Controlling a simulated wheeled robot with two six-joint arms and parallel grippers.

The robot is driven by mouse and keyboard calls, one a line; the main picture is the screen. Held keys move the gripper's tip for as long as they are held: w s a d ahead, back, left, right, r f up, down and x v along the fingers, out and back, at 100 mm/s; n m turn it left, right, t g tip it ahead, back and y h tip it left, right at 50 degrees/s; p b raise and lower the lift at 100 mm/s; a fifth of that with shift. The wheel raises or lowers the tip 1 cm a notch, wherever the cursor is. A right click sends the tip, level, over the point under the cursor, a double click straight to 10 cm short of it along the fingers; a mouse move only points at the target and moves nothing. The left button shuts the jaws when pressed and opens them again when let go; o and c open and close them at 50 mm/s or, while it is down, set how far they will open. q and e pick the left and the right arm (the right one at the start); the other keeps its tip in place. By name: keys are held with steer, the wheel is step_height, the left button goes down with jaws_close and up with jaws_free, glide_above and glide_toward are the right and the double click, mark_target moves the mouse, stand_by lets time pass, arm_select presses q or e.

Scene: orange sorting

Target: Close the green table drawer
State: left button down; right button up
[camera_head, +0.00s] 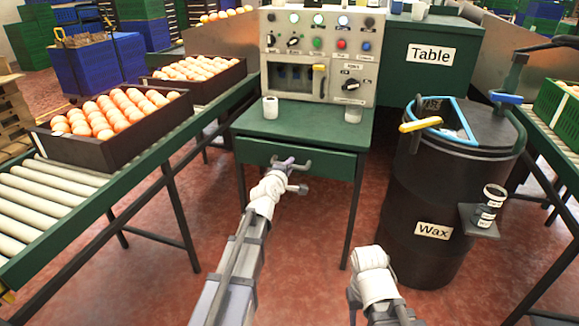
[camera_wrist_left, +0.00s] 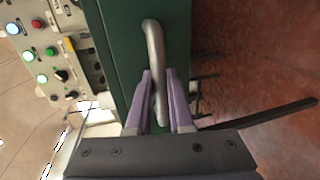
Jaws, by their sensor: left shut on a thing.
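The green table (camera_head: 310,127) has a green drawer (camera_head: 330,164) under its top, with its front facing me. I cannot tell how far the drawer stands out. My left gripper (camera_head: 286,164) is at the drawer front and shut on the handle. In the left wrist view, the curved grey handle (camera_wrist_left: 155,50) runs between the two purple fingers of the left gripper (camera_wrist_left: 160,100), beside the green drawer front (camera_wrist_left: 122,45). In the head view, the gripper partly covers the handle. My right arm shows at the lower middle, but its fingers do not show.
A black wax barrel (camera_head: 435,190) stands to the right. A roller conveyor with crates of oranges (camera_head: 110,150) runs along the left. Red floor lies open below the drawer.

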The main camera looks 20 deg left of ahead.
stand_by(0.5)
arm_select(q)
steer(key=x, duration=0.3)
steer(key=shift+w+r, duration=0.2)
steer(key=shift+r, duration=0.1)
steer(key=c, duration=0.8)
jaws_free()
steer(key=p+v, duration=0.1)
steer(key=v, duration=0.7)
steer(key=shift+p, duration=0.3)
